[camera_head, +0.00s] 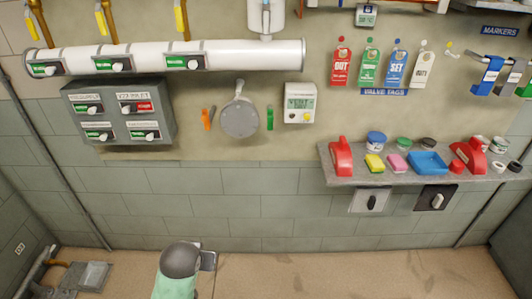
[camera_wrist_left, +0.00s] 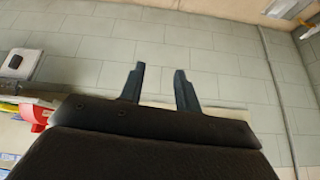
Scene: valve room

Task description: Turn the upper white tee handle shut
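A pale tee-shaped handle (camera_head: 437,201) stands on a dark square plate under the shelf at the right of the head view. I cannot tell whether it is the upper white one named in the task. Left of it, a dark handle (camera_head: 371,202) sits on a pale plate; a pale plate with a dark handle (camera_wrist_left: 15,62) also shows at the left edge of the left wrist view. My left gripper (camera_wrist_left: 160,73) has its two dark fingers apart with nothing between them, only tiled wall behind. My right gripper is out of view.
A shelf (camera_head: 345,180) with red holders, jars and a blue tray (camera_head: 427,162) juts from the wall. Left are a white pipe (camera_head: 150,55) with labelled controls and a grey control box (camera_head: 117,108). Hanging tags (camera_head: 368,66) are above the shelf.

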